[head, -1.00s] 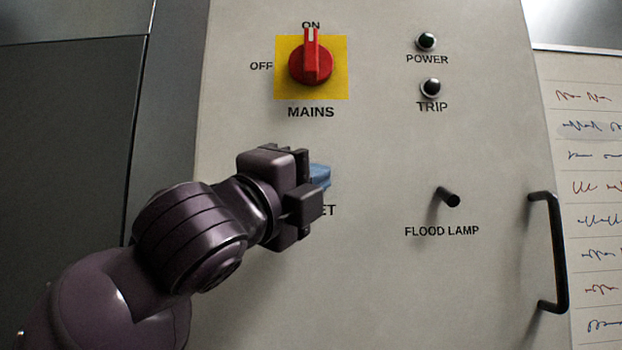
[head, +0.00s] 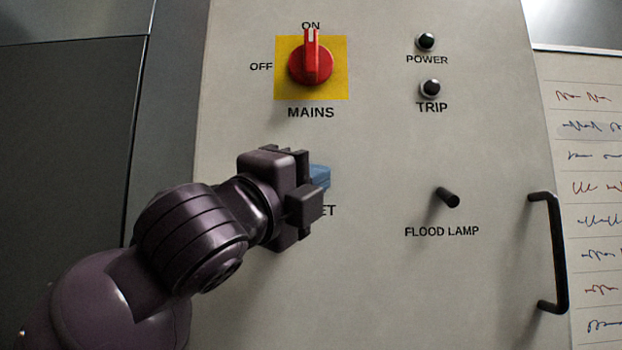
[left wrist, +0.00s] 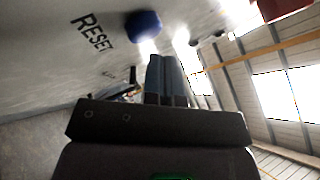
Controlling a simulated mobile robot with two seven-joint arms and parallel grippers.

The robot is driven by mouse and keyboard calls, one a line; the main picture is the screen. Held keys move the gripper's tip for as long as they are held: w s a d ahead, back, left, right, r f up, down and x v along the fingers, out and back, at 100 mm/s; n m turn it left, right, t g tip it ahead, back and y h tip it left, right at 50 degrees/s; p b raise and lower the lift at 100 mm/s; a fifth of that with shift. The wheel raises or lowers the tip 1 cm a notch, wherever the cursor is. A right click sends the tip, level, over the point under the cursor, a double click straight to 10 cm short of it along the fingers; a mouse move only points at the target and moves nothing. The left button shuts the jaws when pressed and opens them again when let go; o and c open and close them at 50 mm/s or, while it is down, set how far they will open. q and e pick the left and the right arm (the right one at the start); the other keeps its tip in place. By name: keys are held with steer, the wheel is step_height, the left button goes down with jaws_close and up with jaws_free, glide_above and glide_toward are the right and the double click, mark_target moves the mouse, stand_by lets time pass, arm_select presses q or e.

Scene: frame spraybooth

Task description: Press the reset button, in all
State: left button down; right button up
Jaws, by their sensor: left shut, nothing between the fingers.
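The reset button is a round, dark blue knob (left wrist: 145,25) beside the RESET label in the left wrist view. In the head view, my left gripper (head: 318,178) is in front of the panel and covers most of that label. Its blue-grey fingers (left wrist: 167,80) are shut together and empty. In the left wrist view their tips point towards the panel close to the button, with a small gap in the picture. I cannot tell from the head view whether they touch it. My right gripper is not in view.
Above is the red MAINS switch (head: 311,62) on a yellow plate, pointing to ON. The POWER lamp (head: 426,41) and TRIP lamp (head: 431,88) look dark. The FLOOD LAMP toggle (head: 447,197) and a black handle (head: 556,250) stick out at the right.

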arm_select(q)
steer(key=shift+w, duration=0.35)
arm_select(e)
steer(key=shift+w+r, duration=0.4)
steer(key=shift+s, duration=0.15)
arm_select(q)
steer(key=shift+w, duration=0.25)
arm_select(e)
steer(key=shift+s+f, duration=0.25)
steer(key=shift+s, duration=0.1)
arm_select(q)
steer(key=shift+w, duration=0.25)
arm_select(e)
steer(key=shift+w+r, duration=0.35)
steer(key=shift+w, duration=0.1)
arm_select(q)
steer(key=shift+s, duration=0.1)
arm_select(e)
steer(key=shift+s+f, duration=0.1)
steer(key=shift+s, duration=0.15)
arm_select(q)
steer(key=shift+s, duration=0.8)
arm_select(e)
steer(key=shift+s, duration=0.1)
